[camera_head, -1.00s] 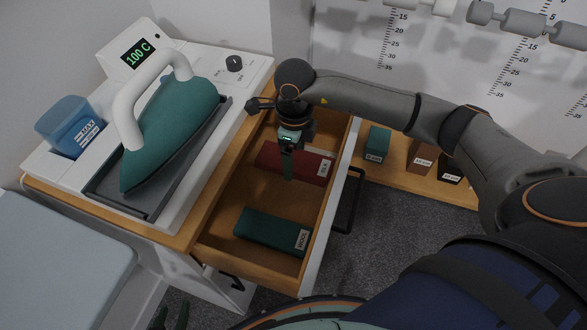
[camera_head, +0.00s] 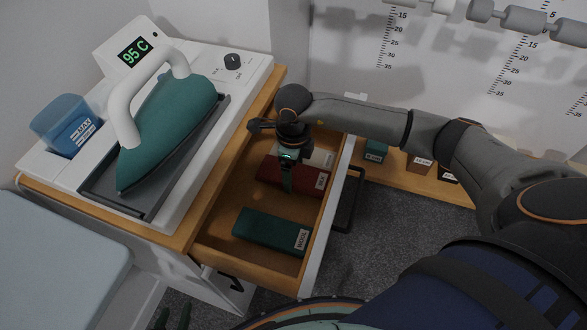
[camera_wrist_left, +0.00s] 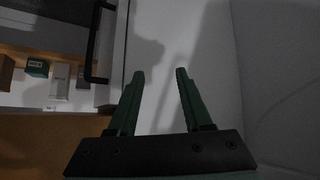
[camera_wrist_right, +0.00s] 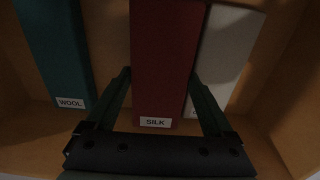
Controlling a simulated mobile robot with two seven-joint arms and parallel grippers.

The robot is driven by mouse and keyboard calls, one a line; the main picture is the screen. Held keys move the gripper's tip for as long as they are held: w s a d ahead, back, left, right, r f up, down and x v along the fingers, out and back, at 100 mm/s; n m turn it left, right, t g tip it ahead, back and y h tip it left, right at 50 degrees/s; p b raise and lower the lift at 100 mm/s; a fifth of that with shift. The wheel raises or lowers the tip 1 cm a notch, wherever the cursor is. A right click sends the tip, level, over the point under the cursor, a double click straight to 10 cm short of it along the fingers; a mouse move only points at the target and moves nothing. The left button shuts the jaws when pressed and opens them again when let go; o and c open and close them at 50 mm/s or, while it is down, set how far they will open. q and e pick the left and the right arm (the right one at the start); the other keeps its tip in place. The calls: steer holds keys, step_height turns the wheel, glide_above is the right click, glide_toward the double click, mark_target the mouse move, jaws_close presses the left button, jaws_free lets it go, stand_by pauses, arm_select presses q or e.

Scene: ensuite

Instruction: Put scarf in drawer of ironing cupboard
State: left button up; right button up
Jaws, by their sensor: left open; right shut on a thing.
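The drawer (camera_head: 285,270) of the ironing cupboard (camera_head: 182,236) is pulled open. Inside lie a green folded scarf labelled WOOL (camera_head: 268,231), a red one labelled SILK (camera_head: 307,187), and a white one (camera_head: 320,158) whose label I cannot read. My right gripper (camera_head: 287,188) reaches down into the drawer. In the right wrist view its fingers (camera_wrist_right: 160,88) stand on both sides of the red scarf (camera_wrist_right: 160,60) and are shut on it, with the green scarf to the left and the white one to the right. My left gripper (camera_wrist_left: 158,75) is open and empty, facing a pale panel.
A teal iron (camera_head: 165,130) rests on the station atop the cupboard, its display (camera_head: 135,52) reading 95 C. A blue water tank (camera_head: 65,125) stands at its left. A shelf (camera_head: 432,185) with small labelled boxes lies right of the drawer; grey carpet is clear in front.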

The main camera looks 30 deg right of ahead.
mark_target(294, 173)
steer(key=shift+f, duration=0.25)
steer(key=o, duration=1.2)
steer(key=shift+c, duration=0.2)
step_height(294, 173, up, 13)
steer(key=p, duration=0.1)
steer(key=shift+r, duration=0.15)
